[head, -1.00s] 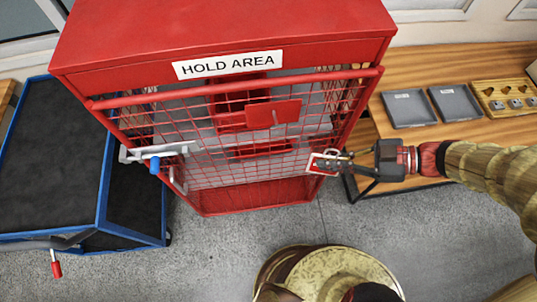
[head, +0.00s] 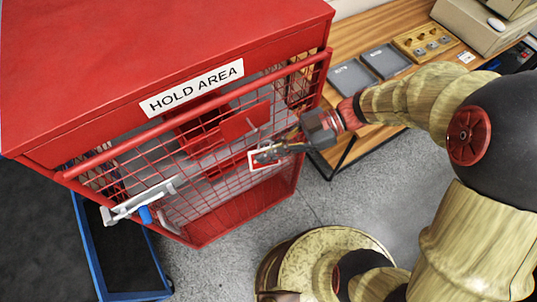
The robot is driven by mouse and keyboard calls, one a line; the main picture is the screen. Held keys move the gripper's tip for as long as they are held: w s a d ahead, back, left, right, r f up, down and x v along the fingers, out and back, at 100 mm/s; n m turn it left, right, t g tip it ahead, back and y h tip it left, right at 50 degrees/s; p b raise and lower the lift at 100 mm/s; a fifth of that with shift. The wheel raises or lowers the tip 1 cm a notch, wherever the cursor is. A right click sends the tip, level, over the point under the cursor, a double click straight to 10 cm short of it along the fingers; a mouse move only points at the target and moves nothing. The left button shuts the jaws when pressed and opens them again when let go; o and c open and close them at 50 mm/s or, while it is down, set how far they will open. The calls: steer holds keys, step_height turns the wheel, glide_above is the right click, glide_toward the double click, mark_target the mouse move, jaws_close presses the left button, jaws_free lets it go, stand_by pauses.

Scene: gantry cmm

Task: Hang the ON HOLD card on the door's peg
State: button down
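The red cage cabinet marked HOLD AREA (head: 192,88) has a mesh door (head: 200,180). A red plate (head: 240,122) sits on the door's upper part. A small pale bit on it (head: 252,127) may be the peg, but it is too small to be sure. My gripper (head: 264,156) is in front of the mesh, just below and right of the plate. It is shut on a small red card with a white border (head: 255,160), partly hidden by the fingers. The card's lettering cannot be read. I cannot tell whether the card touches the door.
A door latch with a blue grip (head: 145,214) is at the door's lower left. A blue-framed cart (head: 92,250) stands left of the cabinet. A wooden bench at right holds grey trays (head: 354,77) and a yellow fixture block (head: 424,40). Grey floor is clear below the door.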

steer(key=w+a, duration=0.1)
steer(key=w, duration=0.1)
steer(key=w+a+f, duration=0.1)
steer(key=w, duration=0.1)
steer(key=w+a, duration=0.1)
steer(key=w, duration=0.1)
steer(key=shift+w+a+f+b, duration=0.1)
steer(key=shift+a+f+b, duration=0.2)
steer(key=shift+a+b, duration=0.1)
stand_by(0.7)
stand_by(0.6)
steer(key=shift+f+b, duration=0.4)
steer(key=shift+b, duration=0.65)
stand_by(0.3)
steer(key=c, duration=2.3)
jaws_free()
steer(key=shift+c, duration=0.2)
steer(key=o, duration=0.4)
steer(key=shift+r, duration=0.2)
steer(key=o, duration=0.3)
steer(key=shift+r, duration=0.1)
steer(key=shift+w+r, duration=0.1)
steer(key=shift+w, duration=0.05)
